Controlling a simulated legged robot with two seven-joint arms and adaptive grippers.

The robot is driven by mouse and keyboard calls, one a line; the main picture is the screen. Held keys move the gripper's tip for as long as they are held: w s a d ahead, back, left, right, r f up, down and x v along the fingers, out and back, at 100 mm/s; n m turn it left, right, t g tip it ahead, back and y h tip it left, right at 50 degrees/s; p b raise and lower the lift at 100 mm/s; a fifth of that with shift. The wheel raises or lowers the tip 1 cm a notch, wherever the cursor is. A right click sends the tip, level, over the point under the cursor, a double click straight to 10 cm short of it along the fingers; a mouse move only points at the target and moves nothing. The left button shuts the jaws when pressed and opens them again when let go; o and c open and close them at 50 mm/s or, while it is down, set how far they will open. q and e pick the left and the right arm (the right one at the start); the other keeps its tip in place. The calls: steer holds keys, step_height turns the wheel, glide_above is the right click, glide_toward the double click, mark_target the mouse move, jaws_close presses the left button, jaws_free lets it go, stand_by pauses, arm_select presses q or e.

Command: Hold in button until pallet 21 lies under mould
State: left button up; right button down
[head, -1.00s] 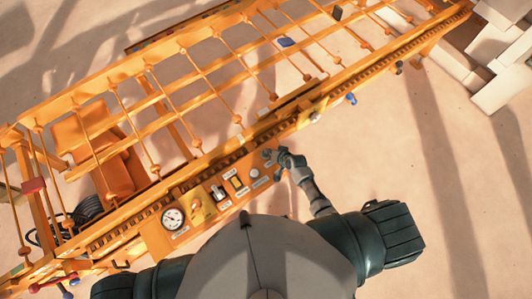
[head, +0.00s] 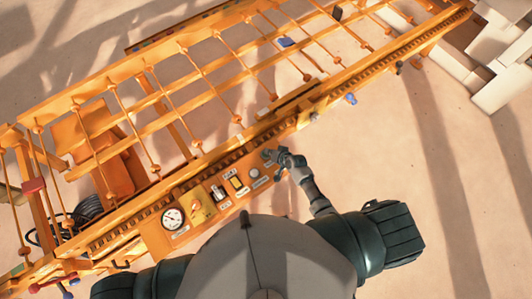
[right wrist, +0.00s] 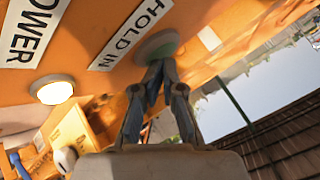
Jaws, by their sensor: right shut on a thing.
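The round green HOLD IN button (right wrist: 157,46) shows in the right wrist view on the orange panel, beside its white HOLD IN label (right wrist: 131,33). My right gripper (head: 272,156) is at the far right end of the control panel (head: 157,238) in the head view. In the right wrist view its fingers (right wrist: 160,68) come together at the button and touch it, partly covering it. My left gripper is not in view. I cannot make out a pallet numbered 21 or the mould in these frames.
The panel also carries a dial gauge (head: 173,218) and several switches. A lit round lamp (right wrist: 55,92) is by the POWER label (right wrist: 32,30). The long orange frame with rods (head: 210,85) runs behind the panel. Pale blocks (head: 500,60) stand at the upper right. Sandy ground lies right.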

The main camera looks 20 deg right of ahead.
steer(key=shift+s+f, duration=0.25)
stand_by(0.6)
steer(key=shift+w+a+r+p, duration=0.15)
steer(key=shift+a+r+p, duration=0.1)
steer(key=shift+r+p, duration=0.4)
steer(key=shift+w+a+r+p, duration=0.1)
steer(key=shift+a+r+p, duration=0.1)
steer(key=shift+r+p, duration=0.35)
steer(key=shift+a, duration=0.1)
steer(key=shift+w, duration=0.1)
steer(key=shift+r, duration=0.1)
step_height(320, 180, up, 5)
steer(key=p, duration=0.5)
steer(key=shift+r, duration=0.1)
stand_by(0.5)
